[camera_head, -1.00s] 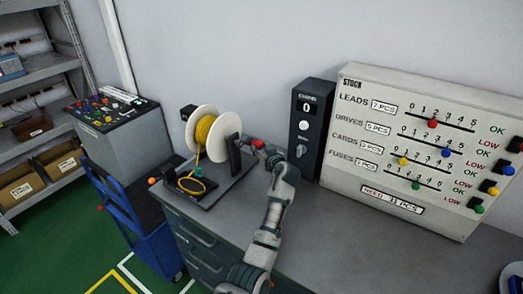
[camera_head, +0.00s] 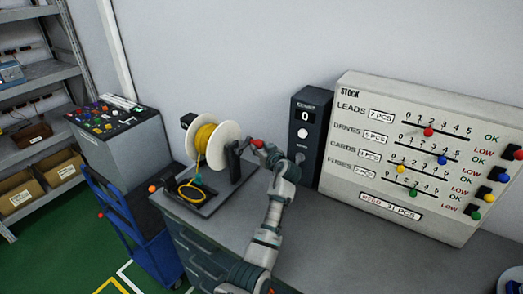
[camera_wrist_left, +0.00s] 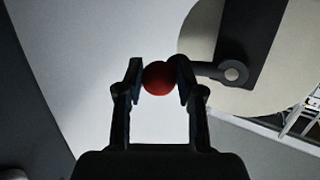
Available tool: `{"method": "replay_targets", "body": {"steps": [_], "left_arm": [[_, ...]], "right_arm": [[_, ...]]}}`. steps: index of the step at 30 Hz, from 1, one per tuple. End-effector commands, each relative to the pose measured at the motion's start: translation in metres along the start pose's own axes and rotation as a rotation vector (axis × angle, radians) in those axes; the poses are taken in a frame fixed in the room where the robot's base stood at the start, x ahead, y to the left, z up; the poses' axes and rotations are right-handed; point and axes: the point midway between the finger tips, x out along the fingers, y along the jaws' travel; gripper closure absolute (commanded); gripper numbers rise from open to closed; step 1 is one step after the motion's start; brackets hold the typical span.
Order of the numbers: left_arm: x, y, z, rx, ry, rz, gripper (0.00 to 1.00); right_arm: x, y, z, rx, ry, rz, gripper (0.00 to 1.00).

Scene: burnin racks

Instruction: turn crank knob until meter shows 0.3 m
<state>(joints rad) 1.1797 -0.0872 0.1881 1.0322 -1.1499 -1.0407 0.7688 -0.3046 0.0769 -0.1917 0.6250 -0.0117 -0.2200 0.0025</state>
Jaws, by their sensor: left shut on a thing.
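The red crank knob (camera_head: 257,143) is on the crank at the right side of the cable reel (camera_head: 228,140), which carries yellow cable. My left gripper (camera_head: 262,146) is at the knob. In the left wrist view, the red ball knob (camera_wrist_left: 159,78) sits between the two fingers of my left gripper (camera_wrist_left: 158,82), which are shut on it. The crank hub (camera_wrist_left: 232,73) and the pale reel flange show to the right of it. A dark box with a small display (camera_head: 305,116) reading 0 stands behind and right of the reel. My right gripper is not in view.
A stock board (camera_head: 400,215) with coloured sliders stands on the right of the bench. A blue cart (camera_head: 130,225) and a grey console (camera_head: 118,150) are at the left. The grey bench top (camera_head: 330,240) in front is mostly clear.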

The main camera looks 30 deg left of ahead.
Motion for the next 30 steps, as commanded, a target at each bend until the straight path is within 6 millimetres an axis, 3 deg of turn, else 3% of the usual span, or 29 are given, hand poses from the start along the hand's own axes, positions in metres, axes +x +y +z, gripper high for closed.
{"method": "replay_targets", "body": {"steps": [3,16,30], "left_arm": [[-0.002,-0.005,-0.013,-0.004,0.002,-0.006,0.96],[-0.003,-0.005,-0.015,0.0,0.001,-0.006,0.96],[-0.016,-0.017,-0.035,0.0,0.002,-0.007,0.96]], "right_arm": [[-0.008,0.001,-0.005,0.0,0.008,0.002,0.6],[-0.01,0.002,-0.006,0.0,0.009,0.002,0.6],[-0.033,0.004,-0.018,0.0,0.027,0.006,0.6]]}}
